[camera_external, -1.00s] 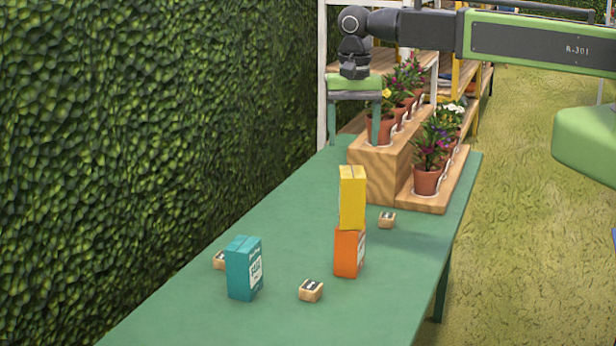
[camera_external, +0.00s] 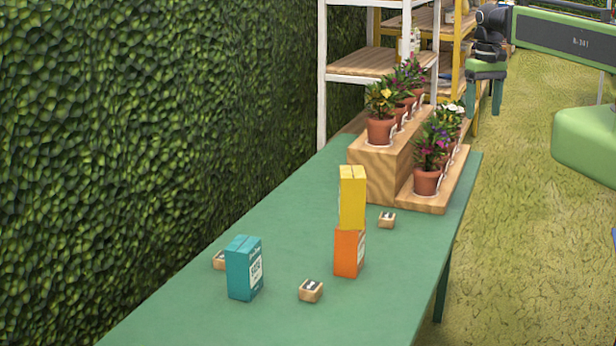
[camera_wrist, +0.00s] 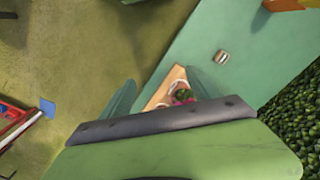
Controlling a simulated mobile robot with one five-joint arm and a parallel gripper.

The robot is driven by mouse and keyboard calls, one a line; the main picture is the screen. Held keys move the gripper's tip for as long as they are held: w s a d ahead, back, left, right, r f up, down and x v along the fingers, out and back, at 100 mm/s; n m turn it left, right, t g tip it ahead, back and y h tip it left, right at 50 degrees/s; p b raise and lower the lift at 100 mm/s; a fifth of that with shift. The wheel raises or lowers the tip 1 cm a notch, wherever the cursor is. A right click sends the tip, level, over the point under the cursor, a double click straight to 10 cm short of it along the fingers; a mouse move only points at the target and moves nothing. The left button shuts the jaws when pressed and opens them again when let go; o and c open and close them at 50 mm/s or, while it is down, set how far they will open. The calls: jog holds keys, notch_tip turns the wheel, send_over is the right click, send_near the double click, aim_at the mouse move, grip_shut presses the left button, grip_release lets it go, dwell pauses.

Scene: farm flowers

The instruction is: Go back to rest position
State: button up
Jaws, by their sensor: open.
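My gripper (camera_external: 484,97) is at the upper right of the external view, with its two green fingers pointing down over the grassy floor, right of the table. It is open and holds nothing. In the wrist view my gripper (camera_wrist: 160,98) shows its fingers spread apart. Between them, further off, a wooden stand corner and part of a potted plant (camera_wrist: 182,95) show; the rest is hidden by the gripper body.
The green table (camera_external: 285,240) bears a yellow box (camera_external: 352,197) on an orange box (camera_external: 348,253), a teal box (camera_external: 243,268) and small wooden blocks. A wooden step stand (camera_external: 378,170) holds several potted flowers. Shelves (camera_external: 368,64) stand behind; the grass (camera_external: 530,230) right of the table is clear.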

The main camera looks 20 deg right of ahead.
notch_tip(320, 180, down, 10)
jog(key=b, duration=0.9)
jog(key=shift+r+b, duration=0.2)
jog(key=shift+b, duration=0.1)
